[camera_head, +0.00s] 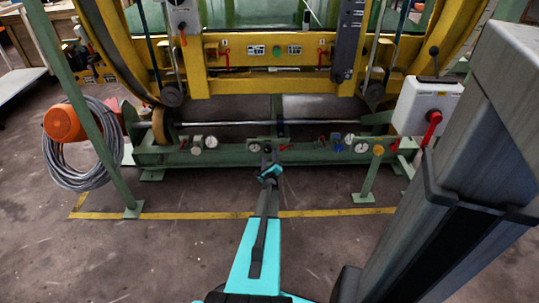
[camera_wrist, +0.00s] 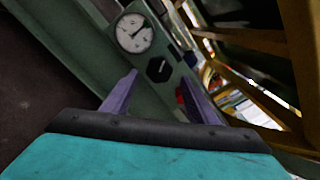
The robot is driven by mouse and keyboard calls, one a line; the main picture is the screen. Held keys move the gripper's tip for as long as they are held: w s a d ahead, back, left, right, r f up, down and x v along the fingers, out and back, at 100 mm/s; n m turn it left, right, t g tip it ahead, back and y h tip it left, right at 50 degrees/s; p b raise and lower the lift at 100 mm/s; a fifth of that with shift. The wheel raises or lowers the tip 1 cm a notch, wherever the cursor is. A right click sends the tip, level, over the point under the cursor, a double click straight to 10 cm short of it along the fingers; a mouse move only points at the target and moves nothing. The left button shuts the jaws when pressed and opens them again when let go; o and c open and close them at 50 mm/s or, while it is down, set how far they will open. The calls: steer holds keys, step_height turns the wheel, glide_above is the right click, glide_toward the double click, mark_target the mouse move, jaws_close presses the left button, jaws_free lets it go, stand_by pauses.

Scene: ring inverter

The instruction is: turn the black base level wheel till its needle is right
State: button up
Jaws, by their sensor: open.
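The black wheel (camera_wrist: 159,69) is a small dark knob on the green base panel in the wrist view. A round white gauge (camera_wrist: 134,32) sits up and left of it; a dark needle slants toward the upper right, but its scale is too small to read. The gauge also shows in the head view (camera_head: 254,147), where my arm partly hides the wheel's area. My gripper (camera_wrist: 159,77) has its two purple fingers spread apart, with the wheel showing between and just beyond the tips. Whether the fingers reach around the wheel I cannot tell.
A red handle (camera_wrist: 181,96) is close to the right finger. The green base beam (camera_head: 225,154) carries other gauges and red levers. A yellow frame (camera_head: 260,83) rises behind it. A white switch box (camera_head: 428,105) is at right, a cable coil (camera_head: 82,150) at left. The front floor is clear.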

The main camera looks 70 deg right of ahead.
steer(key=p+v, duration=0.2)
steer(key=v, duration=0.8)
steer(key=shift+s+a, duration=0.25)
steer(key=shift+a, duration=0.1)
steer(key=shift+w, duration=0.1)
